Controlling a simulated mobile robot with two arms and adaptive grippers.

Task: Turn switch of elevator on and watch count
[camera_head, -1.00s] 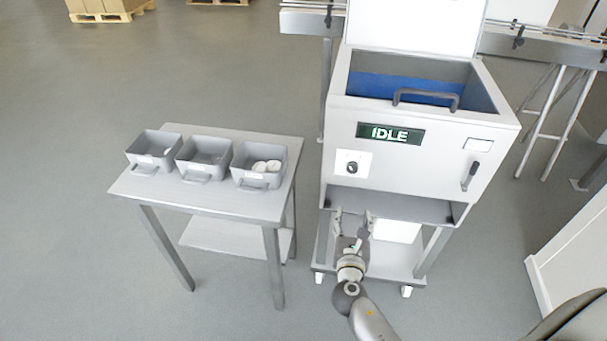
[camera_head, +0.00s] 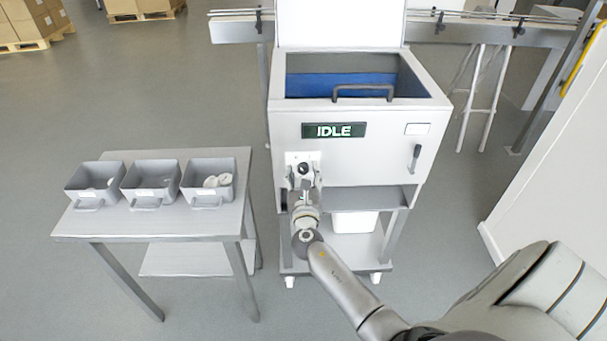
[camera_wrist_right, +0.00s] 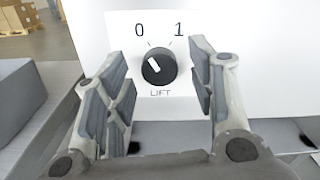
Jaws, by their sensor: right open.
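The elevator machine is a white cabinet (camera_head: 350,150) with a green display (camera_head: 334,130) that reads IDLE. Its switch is a black round knob (camera_wrist_right: 159,66) on a white plate marked 0, 1 and LIFT in the right wrist view; its white pointer line leans up-left toward 0. The knob also shows in the head view (camera_head: 303,168). My right gripper (camera_wrist_right: 158,90) is open, with one finger on each side of the knob, not closed on it. In the head view the right gripper (camera_head: 304,182) is at the switch plate. My left gripper is not in view.
A grey table (camera_head: 165,222) with several grey bins (camera_head: 153,184) stands left of the machine; some hold white round pieces. A dark handle (camera_head: 416,157) is on the machine's right front. A conveyor (camera_head: 235,30) runs behind. Open floor lies around.

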